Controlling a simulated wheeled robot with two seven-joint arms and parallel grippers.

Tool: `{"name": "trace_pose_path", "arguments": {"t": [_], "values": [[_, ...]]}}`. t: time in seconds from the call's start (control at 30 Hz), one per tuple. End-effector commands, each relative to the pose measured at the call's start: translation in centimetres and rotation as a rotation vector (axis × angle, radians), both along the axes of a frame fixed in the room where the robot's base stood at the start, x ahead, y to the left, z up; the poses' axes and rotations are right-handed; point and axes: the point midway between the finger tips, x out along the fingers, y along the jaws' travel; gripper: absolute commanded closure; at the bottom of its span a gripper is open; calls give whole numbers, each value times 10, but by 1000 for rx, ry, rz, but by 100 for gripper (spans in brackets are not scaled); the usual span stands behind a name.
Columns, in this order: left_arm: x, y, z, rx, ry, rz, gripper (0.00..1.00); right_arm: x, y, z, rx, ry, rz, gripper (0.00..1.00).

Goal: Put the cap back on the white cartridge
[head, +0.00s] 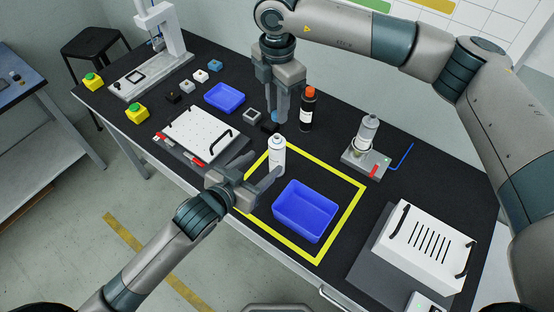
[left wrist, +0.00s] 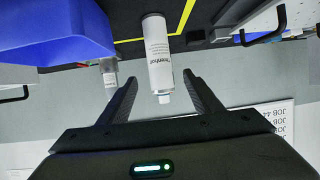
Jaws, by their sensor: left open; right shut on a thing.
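The white cartridge (head: 277,158) stands upright inside the yellow outline, with its narrow tip bare at the top. In the left wrist view, which is inverted, the cartridge (left wrist: 158,52) points its tip down between the fingers. My left gripper (head: 266,167) is open beside the cartridge, its fingers reaching toward it; I see no clear contact. My right gripper (head: 279,117) is above and behind the cartridge, pointing down. It is shut on a small blue piece (head: 274,116), which looks like the cap and is partly hidden by the fingers.
A blue bin (head: 304,210) stands right of the cartridge, near the front edge. A black bottle with an orange top (head: 308,108) stands close to my right gripper. A fixture with a clear container (head: 368,132) is farther right. A white panel (head: 198,134) lies left.

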Motion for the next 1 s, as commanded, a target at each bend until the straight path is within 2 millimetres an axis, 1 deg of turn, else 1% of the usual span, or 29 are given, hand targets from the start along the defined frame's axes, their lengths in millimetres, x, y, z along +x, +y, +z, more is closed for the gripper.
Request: {"name": "trace_pose_path", "arguments": {"t": [0.03,0.3,0.5,0.7,1.0], "values": [[7,-4,-3,0,0,1,41,0,0,0,0,0,0,99],[40,-25,-19,0,0,1,41,0,0,0,0,0,0,99],[58,-37,-29,1,1,0,41,0,0,0,0,0,0,99],[66,-43,-32,-1,-1,-1,41,0,0,0,0,0,0,99],[67,-43,-33,0,0,-1,41,0,0,0,0,0,0,99]]}}
